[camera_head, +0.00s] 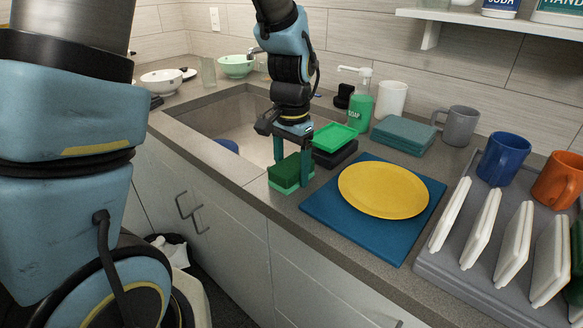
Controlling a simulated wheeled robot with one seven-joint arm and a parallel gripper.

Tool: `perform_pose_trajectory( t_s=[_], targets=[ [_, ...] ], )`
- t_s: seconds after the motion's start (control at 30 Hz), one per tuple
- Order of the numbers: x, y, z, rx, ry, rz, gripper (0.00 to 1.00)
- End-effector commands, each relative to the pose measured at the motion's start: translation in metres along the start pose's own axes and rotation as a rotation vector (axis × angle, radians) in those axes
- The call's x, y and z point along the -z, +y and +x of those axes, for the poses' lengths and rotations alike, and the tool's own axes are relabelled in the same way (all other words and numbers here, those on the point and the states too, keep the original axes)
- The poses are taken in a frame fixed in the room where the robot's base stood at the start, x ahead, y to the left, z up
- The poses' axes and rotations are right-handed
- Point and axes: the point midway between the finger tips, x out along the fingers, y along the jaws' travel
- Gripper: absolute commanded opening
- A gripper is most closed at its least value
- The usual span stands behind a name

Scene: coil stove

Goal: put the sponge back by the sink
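A sponge (287,171), dark green on top and lighter green below, is at the front edge of the grey counter, left of a blue mat. My gripper (292,160) points down over it, with one teal finger at its far side and the other at its right end. No clear gap shows between fingers and sponge, but I cannot tell whether they press on it or whether it is lifted. The sink (232,122) is a basin set in the counter, to the left of and behind my gripper.
A green tray (335,137) lies on a dark block just behind the sponge. A yellow plate (383,190) lies on the blue mat (330,212). A green soap bottle (360,110), mugs and a rack (450,272) of white slabs stand farther right. Bowls stand beyond the sink.

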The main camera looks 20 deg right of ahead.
Motion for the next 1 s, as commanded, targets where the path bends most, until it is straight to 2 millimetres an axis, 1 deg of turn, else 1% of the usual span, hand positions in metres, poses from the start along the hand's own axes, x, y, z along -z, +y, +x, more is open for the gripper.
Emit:
perform_pose_trajectory(
  t_s=[0.03, 0.2, 0.43, 0.57, 0.67, 0.9, 1.0],
  targets=[
    [0.000, 0.000, 0.000, 0.000, 0.000, 0.000, 0.82],
    [0.000, 0.000, 0.000, 0.000, 0.000, 0.000, 1.00],
    [0.000, 0.000, -0.001, 0.000, 0.000, 0.000, 1.00],
    [0.001, 0.000, -0.009, 0.001, 0.003, 0.000, 1.00],
    [0.001, 0.000, -0.024, 0.001, 0.005, 0.000, 1.00],
    [0.002, -0.001, -0.075, 0.002, 0.006, 0.000, 1.00],
    [0.001, -0.001, -0.094, 0.002, 0.005, 0.000, 1.00]
  ],
)
